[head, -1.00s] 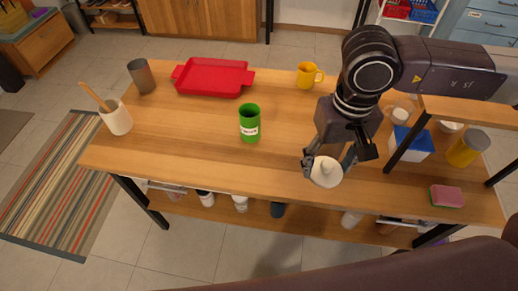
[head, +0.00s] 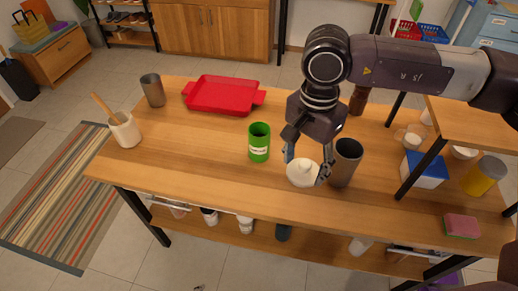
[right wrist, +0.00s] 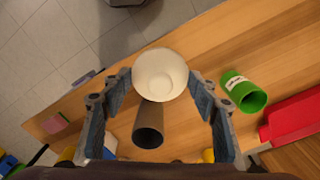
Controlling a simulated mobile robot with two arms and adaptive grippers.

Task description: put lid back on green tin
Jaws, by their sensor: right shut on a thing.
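The green tin (head: 259,143) stands upright and open-topped near the middle of the table, with a white label on its front. In the right wrist view the green tin (right wrist: 245,93) is at the right, apart from my fingers. My right gripper (head: 306,168) is shut on a round white lid with a small knob (head: 302,174), held to the right of the tin and nearer the front edge. In the right wrist view the lid (right wrist: 160,75) sits between the fingertips. My left gripper is not in view.
A dark grey tumbler (head: 345,163) stands close to the right of the lid. A red tray (head: 222,95) lies behind the tin. A blue-and-white box (head: 425,170), yellow jar (head: 484,176) and sponge (head: 461,226) are at the right by a shelf.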

